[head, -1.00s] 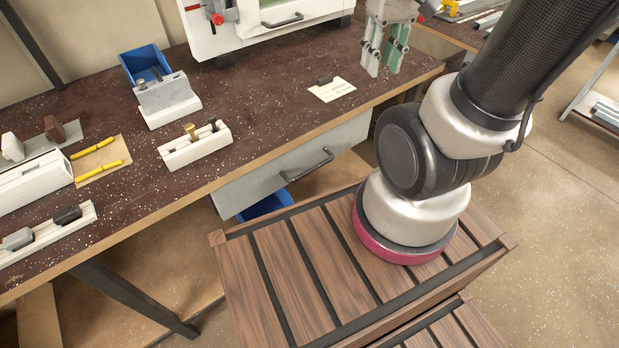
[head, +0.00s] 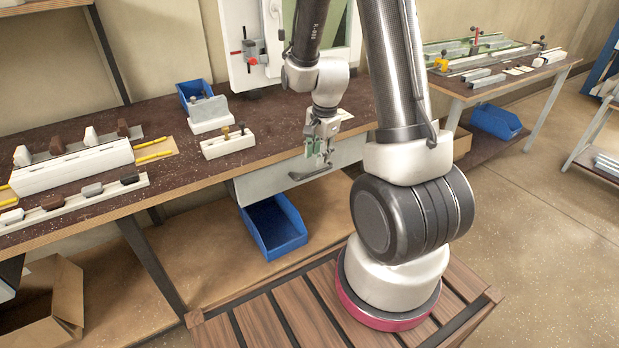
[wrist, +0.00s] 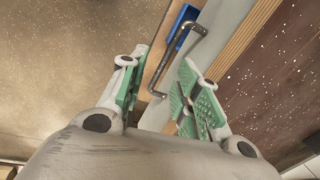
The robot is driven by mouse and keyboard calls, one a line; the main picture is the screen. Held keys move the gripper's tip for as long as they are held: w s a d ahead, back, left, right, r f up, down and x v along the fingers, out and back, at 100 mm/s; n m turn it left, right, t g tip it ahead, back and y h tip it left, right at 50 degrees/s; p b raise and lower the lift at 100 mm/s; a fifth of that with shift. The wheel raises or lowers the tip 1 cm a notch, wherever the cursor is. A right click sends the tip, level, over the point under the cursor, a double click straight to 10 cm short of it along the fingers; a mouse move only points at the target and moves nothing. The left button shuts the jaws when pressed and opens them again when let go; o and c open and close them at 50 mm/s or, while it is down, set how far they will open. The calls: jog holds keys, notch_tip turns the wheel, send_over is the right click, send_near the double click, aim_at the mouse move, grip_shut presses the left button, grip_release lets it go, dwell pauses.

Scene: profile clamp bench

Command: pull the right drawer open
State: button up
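The drawer (head: 270,183) has a pale grey front under the bench top and looks closed. Its dark bar handle (head: 318,171) is on the front, partly hidden behind my gripper. My gripper (head: 321,158) is pointed down near the bench's front edge, close to the handle. In the wrist view my gripper (wrist: 163,62) is open, its two green-padded fingers apart and nothing held. There the handle (wrist: 178,52) shows just beyond the fingertips, across the gap between them and near the right finger. I cannot tell if it touches a finger.
The bench top (head: 95,200) has white fixtures with clamps (head: 75,165) at left. A blue bin (head: 272,228) sits below the drawer on the lower shelf. A white-framed machine (head: 262,75) stands behind my arm. A second bench (head: 470,95) is at right.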

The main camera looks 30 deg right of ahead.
aim_at(314, 173)
jog(key=shift+m+t, duration=0.3)
jog(key=shift+m, duration=0.5)
jog(key=f, duration=0.2)
jog(key=w+f, duration=0.1)
jog(key=f, duration=0.2)
jog(key=w+f, duration=0.1)
jog(key=f, duration=0.1)
jog(key=shift+w+d+f, duration=0.1)
jog(key=shift+w+f, duration=0.1)
jog(key=shift+f, duration=0.1)
grip_shut()
